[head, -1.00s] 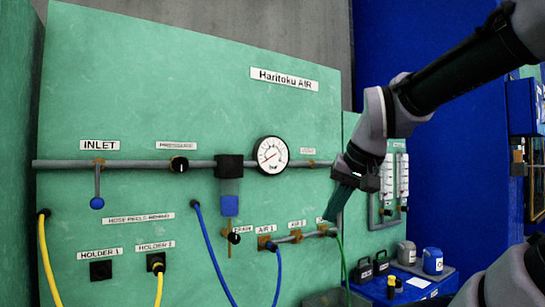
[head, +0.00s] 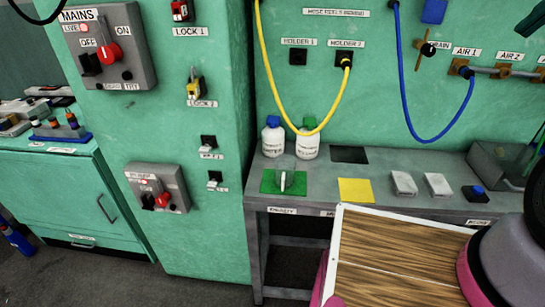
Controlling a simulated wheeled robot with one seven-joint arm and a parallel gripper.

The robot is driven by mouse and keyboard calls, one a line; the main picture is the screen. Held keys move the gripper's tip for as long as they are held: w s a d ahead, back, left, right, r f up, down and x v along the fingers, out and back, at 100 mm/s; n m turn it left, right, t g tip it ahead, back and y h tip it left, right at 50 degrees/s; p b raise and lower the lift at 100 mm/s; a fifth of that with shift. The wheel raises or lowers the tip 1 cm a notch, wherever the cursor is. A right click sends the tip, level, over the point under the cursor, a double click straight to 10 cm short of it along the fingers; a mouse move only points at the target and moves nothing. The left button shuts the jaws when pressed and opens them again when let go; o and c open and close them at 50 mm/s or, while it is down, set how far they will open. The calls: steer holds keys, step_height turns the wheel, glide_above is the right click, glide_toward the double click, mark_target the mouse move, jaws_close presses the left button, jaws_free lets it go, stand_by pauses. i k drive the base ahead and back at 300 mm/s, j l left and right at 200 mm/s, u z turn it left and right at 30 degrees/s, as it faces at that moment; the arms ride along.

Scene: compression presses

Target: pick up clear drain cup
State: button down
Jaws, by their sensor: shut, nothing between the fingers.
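A small pale, see-through shape (head: 285,181) stands on a green square pad (head: 268,187) at the left of the grey bench. It may be the clear drain cup, but it is too small and faint to be sure. The drain valve (head: 427,48), labelled DRAIN, is on the green wall panel at the upper right.
The grey bench (head: 390,203) carries two white bottles (head: 307,145), a yellow square (head: 355,190) and pale blocks (head: 404,183). Yellow and blue hoses (head: 415,125) hang above it. A wood-grained, white-rimmed panel (head: 400,250) fills the near foreground. Open floor lies at the lower left.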

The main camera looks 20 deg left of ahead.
mark_target(284, 165)
steer(key=u, duration=1.1)
